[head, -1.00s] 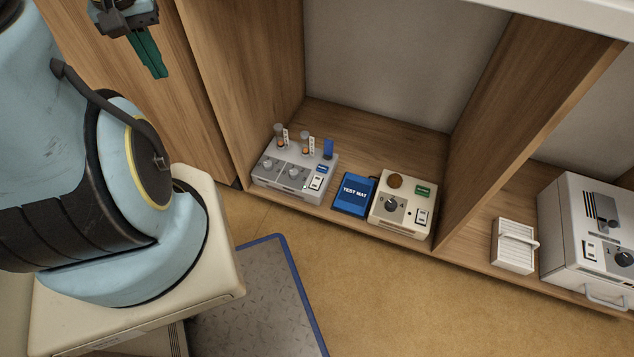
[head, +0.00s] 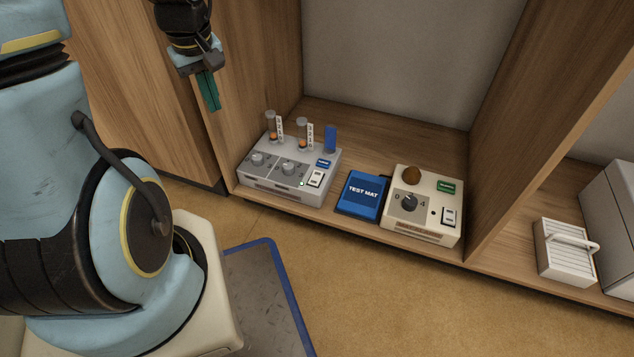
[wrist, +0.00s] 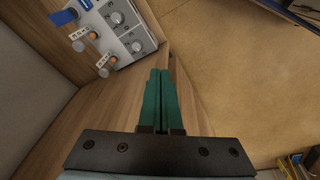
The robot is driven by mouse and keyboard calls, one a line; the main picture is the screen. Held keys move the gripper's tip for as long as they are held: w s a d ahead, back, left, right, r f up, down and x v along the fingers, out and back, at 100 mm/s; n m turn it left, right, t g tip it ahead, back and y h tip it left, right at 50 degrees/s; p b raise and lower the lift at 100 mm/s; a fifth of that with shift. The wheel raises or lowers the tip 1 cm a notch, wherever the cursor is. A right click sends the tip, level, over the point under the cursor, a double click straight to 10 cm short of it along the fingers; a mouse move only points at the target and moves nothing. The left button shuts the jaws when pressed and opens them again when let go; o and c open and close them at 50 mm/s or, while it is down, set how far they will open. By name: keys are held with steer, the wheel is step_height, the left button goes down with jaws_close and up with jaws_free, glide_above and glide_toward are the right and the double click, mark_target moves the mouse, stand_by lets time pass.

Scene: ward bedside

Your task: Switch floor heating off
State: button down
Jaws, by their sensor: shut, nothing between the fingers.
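Two devices with switches stand on the low wooden shelf; I cannot read which one is floor heating. The cream device (head: 424,218) at right has a 0–4 dial (head: 409,202), a green label, a rocker switch (head: 449,216) and a dark light. My gripper (head: 212,106) is shut and empty, above and left of the grey device. In the wrist view its green fingers (wrist: 160,74) point beside the grey device (wrist: 123,27).
A blue mat reading "TEST MAT" (head: 362,194) lies between the devices. Wooden panels (head: 514,125) wall the bay on both sides. A white slatted box (head: 562,253) and a partly seen grey-white unit (head: 610,215) stand at right.

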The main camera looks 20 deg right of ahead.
steer(key=d+f+n+b, duration=0.1)
steer(key=d+f+n, duration=0.2)
steer(key=d+f, duration=0.45)
steer(key=n+g, duration=0.1)
steer(key=n, duration=0.3)
glide_above(317, 173)
steer(key=s+a, duration=0.1)
steer(key=s, duration=0.1)
steer(key=shift+h, duration=0.3)
steer(key=f, duration=0.5)
steer(key=shift+w+a, duration=0.15)
steer(key=shift+a, duration=0.05)
steer(key=f+b, duration=0.2)
steer(key=f, duration=0.2)
steer(key=f+b, duration=0.3)
steer(key=f, duration=0.2)
steer(key=w+d+f+b, duration=0.1)
steer(key=f+b, duration=0.1)
steer(key=f, duration=0.2)
steer(key=shift+w+f+b, duration=0.1)
steer(key=shift+f+b, duration=0.15)
steer(key=shift+b, duration=0.05)
steer(key=shift+f, duration=0.15)
steer(key=shift+w+d+p, duration=0.1)
steer(key=shift+p, duration=0.3)
